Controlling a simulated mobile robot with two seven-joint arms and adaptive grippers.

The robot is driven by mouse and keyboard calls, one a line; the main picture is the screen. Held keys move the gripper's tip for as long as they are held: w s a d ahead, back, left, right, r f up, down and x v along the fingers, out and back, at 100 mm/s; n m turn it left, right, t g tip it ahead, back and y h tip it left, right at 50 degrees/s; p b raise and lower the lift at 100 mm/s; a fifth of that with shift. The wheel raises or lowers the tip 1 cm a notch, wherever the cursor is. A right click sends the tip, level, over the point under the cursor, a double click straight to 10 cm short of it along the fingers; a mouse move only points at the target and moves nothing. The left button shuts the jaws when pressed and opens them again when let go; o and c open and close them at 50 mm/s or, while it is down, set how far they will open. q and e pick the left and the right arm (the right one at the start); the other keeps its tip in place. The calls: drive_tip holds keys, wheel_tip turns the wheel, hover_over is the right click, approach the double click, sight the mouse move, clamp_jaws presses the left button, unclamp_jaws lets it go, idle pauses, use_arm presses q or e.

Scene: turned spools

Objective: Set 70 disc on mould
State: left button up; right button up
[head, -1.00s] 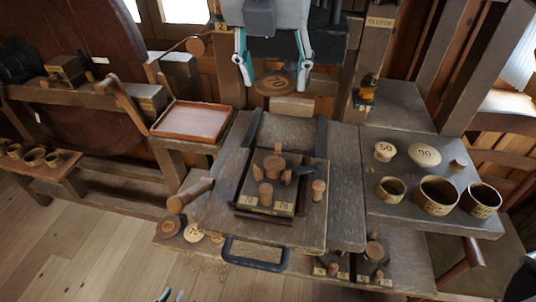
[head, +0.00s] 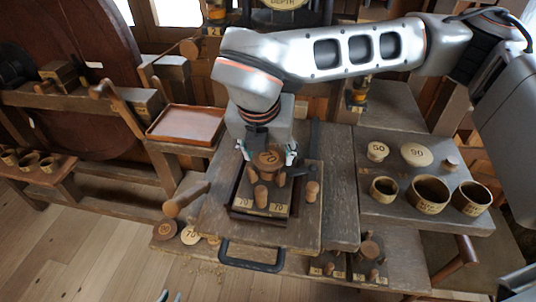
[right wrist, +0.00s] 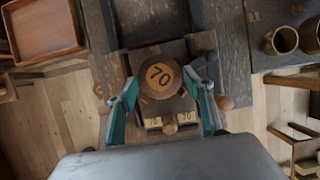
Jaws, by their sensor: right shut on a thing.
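The mould (head: 243,211) is a dark square board with upright pegs and number labels along its front. It sits on the grey wooden bench (head: 343,195). The round brown 70 disc (head: 267,158) is over the mould's centre; it also shows in the right wrist view (right wrist: 160,76), its number facing up. My right gripper (head: 266,152) is shut on the disc, with one teal finger on each side. I cannot tell whether the disc touches the mould beneath it. Only a tip of my left gripper (head: 163,296) shows at the bottom edge; its opening cannot be judged.
Knobs marked 50 (head: 377,150) and 90 (head: 416,154) and several cups (head: 430,193) stand on the right shelf. A reddish tray (head: 187,124) is empty at the back left. A wooden handle (head: 186,199) lies left of the mould. More discs (head: 190,235) lie below.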

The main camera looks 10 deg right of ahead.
drive_tip(key=shift+f, duration=0.7)
drive_tip(key=shift+f+b, duration=0.25)
drive_tip(key=shift+b, duration=0.15)
drive_tip(key=o, duration=0.8)
drive_tip(key=shift+r, duration=0.1)
